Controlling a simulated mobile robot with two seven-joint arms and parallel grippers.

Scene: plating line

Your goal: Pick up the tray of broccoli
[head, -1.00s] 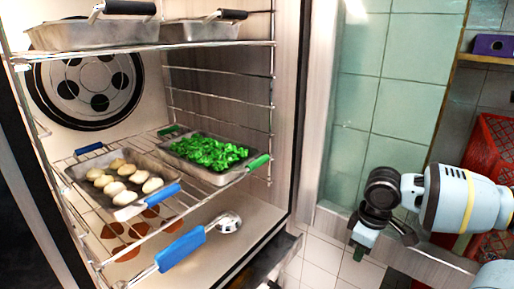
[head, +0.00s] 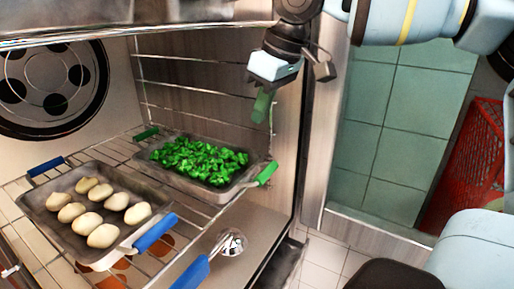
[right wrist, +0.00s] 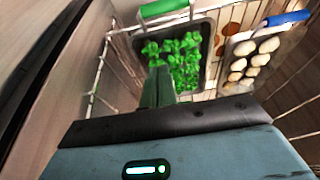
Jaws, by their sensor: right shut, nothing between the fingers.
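The tray of broccoli (head: 226,192) is a grey metal pan with green handles, filled with bright green broccoli (head: 197,158). It sits on the oven's wire rack, at the right side. It also shows in the right wrist view (right wrist: 209,41), with its near green handle (right wrist: 163,8) at the top. My right gripper (head: 262,106) is above the tray's right end, apart from it, fingers pointing down. In the right wrist view its green fingers (right wrist: 158,88) are together and empty, overlapping the broccoli in the picture. My left gripper is not in view.
A tray of pale dough balls (head: 112,256) with blue handles sits left of the broccoli on the same rack. A ladle with a blue handle (head: 192,273) lies below. The oven's right wall and frame (head: 322,130) stand close to my right arm. A red crate (head: 466,165) is at right.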

